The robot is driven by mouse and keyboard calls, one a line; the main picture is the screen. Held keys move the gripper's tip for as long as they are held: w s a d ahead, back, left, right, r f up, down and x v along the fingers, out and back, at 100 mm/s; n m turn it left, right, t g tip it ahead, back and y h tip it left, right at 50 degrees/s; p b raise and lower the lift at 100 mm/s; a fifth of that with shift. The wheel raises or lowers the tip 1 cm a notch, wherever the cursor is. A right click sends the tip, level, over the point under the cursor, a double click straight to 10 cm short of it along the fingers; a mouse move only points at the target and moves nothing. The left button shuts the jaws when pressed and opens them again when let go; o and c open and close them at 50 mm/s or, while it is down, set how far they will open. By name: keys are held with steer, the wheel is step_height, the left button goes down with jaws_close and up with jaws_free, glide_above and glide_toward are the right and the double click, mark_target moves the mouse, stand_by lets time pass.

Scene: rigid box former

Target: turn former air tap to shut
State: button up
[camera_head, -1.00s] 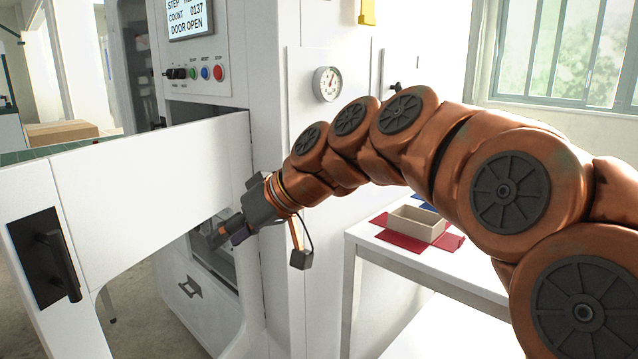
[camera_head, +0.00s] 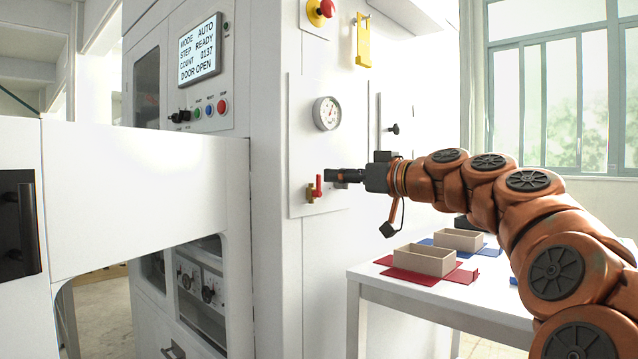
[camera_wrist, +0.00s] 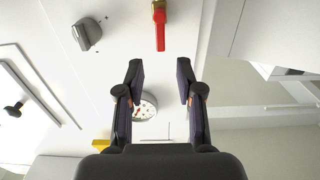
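The air tap has a red lever (camera_head: 318,186) on a brass body (camera_head: 311,193), low on the white side panel under the round gauge (camera_head: 327,113). The lever stands upright in the head view. In the wrist view the red lever (camera_wrist: 160,30) lies at the top centre, in line with the gap between my fingers. My gripper (camera_head: 337,176) is just right of the lever in the head view. In the wrist view my gripper (camera_wrist: 160,70) is open with nothing between its fingers. The lever appears apart from the fingertips; the exact depth between them is unclear.
The wide white door (camera_head: 150,190) stands open at left. The control screen (camera_head: 200,50) reads DOOR OPEN. A dark knob (camera_wrist: 87,33) sits beside the tap. A white table (camera_head: 440,300) with box trays on red and blue sheets stands below my arm.

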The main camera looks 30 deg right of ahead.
mark_target(320, 175)
steer(key=x, duration=0.6)
steer(key=shift+w+a+f+b, duration=0.1)
steer(key=shift+w+b, duration=0.1)
steer(key=shift+b, duration=0.15)
steer(key=shift+c, duration=0.4)
jaws_close()
